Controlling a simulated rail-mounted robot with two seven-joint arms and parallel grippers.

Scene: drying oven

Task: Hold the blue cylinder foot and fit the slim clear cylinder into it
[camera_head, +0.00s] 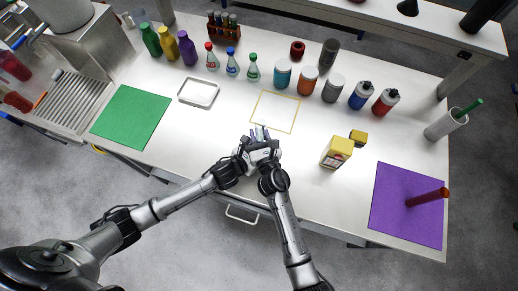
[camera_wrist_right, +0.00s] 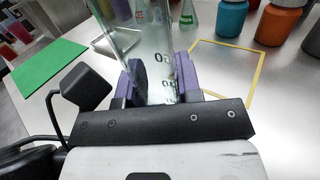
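The slim clear cylinder (camera_wrist_right: 148,45) has dark printed markings and stands up from between the purple fingers of my right gripper (camera_wrist_right: 158,82) in the right wrist view. The fingers press against both its sides; its top is out of frame. In the head view my right gripper (camera_head: 264,135) is in front of the yellow outline square, over the table's front part. My left gripper (camera_head: 247,147) is close beside it, and the two overlap. Its fingers cannot be made out. I cannot make out the blue cylinder foot; it may be hidden by the grippers.
A yellow outline square (camera_head: 255,107) lies on the table (camera_head: 215,133) just behind the grippers. A yellow box (camera_head: 337,152) stands to the right. A purple mat (camera_head: 385,214) with a red-brown rod (camera_head: 427,198) is farther right. Several bottles and jars line the back.

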